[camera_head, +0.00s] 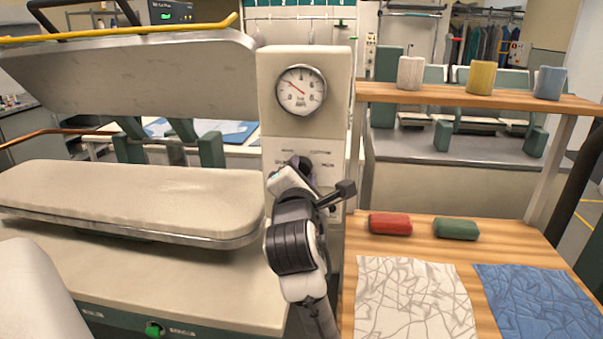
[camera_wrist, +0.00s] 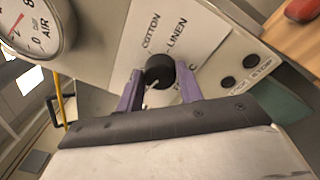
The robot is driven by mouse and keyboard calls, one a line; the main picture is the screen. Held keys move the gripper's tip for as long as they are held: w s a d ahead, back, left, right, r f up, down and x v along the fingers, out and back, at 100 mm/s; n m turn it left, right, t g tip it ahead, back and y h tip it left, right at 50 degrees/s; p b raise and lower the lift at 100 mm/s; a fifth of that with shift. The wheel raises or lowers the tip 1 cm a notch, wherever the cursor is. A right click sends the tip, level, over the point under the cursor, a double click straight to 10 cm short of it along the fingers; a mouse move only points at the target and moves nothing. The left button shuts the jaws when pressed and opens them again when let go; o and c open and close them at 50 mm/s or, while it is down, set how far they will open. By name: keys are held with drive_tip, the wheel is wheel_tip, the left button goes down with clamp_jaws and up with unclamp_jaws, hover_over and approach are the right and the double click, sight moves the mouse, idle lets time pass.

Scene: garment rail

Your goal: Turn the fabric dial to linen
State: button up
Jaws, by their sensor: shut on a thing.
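The fabric dial (camera_wrist: 160,68) is a round black knob on the pale control panel of the press. In the wrist view the printed words COTTON and LINEN (camera_wrist: 177,34) stand above it; another label is partly hidden by a finger. A thin pale mark shows at the dial's lower left, away from LINEN; I cannot tell surely if it is the pointer. My gripper (camera_wrist: 160,82) has its two purple fingers on either side of the dial, shut on it. In the head view my gripper (camera_head: 303,172) covers most of the dial.
A pressure gauge (camera_head: 301,90) sits above the dial. The padded press board (camera_head: 130,200) is left, under its raised lid (camera_head: 130,75).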

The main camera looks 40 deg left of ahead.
drive_tip(key=shift+s+a+f+m+t+h, duration=0.1)
drive_tip(key=shift+m+t+h, duration=0.25)
drive_tip(key=shift+m, duration=5.2)
drive_tip(key=shift+s+a+m+t+h, duration=0.15)
drive_tip(key=shift+m+h, duration=0.35)
drive_tip(key=shift+m, duration=5.1)
drive_tip(key=shift+w+a+f+m+t+h, duration=0.1)
drive_tip(key=shift+m+t+h, duration=0.3)
drive_tip(key=shift+m, duration=5.15)
drive_tip(key=o, duration=1)
drive_tip(key=shift+s, duration=0.1)
